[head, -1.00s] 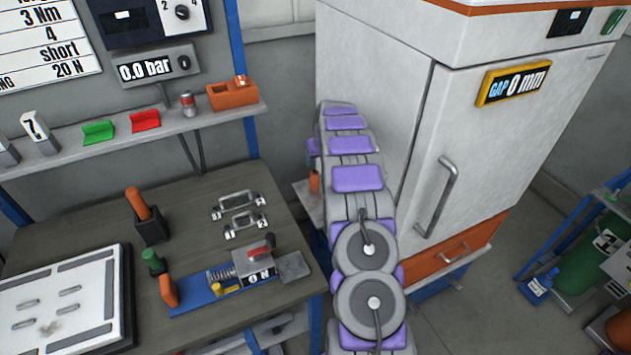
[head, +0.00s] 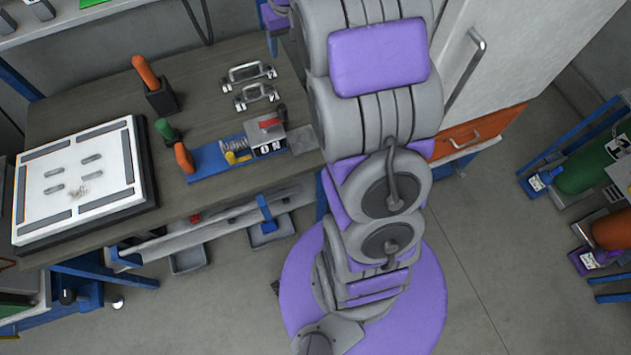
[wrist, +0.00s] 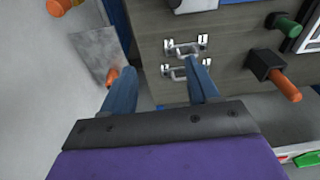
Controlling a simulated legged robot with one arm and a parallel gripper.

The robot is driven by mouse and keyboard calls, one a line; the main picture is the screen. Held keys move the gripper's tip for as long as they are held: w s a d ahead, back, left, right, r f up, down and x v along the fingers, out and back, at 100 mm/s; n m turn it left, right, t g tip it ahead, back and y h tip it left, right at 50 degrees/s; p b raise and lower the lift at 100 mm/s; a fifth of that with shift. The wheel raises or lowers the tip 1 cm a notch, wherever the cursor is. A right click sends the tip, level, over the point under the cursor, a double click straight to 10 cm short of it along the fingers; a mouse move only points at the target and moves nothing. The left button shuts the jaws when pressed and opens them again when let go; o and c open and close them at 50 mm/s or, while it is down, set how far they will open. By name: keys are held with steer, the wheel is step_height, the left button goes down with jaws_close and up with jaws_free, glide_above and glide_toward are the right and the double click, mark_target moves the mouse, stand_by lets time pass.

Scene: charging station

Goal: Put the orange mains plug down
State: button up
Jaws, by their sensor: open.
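My gripper (wrist: 158,68) is open in the wrist view, with its two blue fingers apart and nothing between them. A small orange piece (wrist: 112,75), which looks like the orange mains plug, shows beside the left fingertip. It is at the lower edge of a grey plate (wrist: 92,48); the finger covers part of it, and I cannot tell whether they touch. In the head view my arm covers that spot, so neither the plug nor the fingertips can be made out there.
The workbench (head: 215,85) holds two metal handles (head: 250,75), an orange-handled tool in a black holder (head: 160,95), a blue spring fixture (head: 235,155) and a white panel (head: 75,180). A white cabinet (head: 520,60) stands right of my arm.

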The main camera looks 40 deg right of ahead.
steer(key=s+a+r+n+g, duration=0.1)
steer(key=s+a+r, duration=0.1)
steer(key=s+a, duration=0.5)
steer(key=s+a+r+g, duration=0.15)
steer(key=s+a, duration=0.25)
steer(key=s, duration=0.5)
steer(key=s+a, duration=0.2)
steer(key=s, duration=0.8)
steer(key=s+a+f+n, duration=0.1)
steer(key=s+a, duration=0.2)
steer(key=s, duration=0.6)
steer(key=shift+s+a+f+g, duration=0.15)
steer(key=shift+s+a+g, duration=0.2)
steer(key=shift+g, duration=0.1)
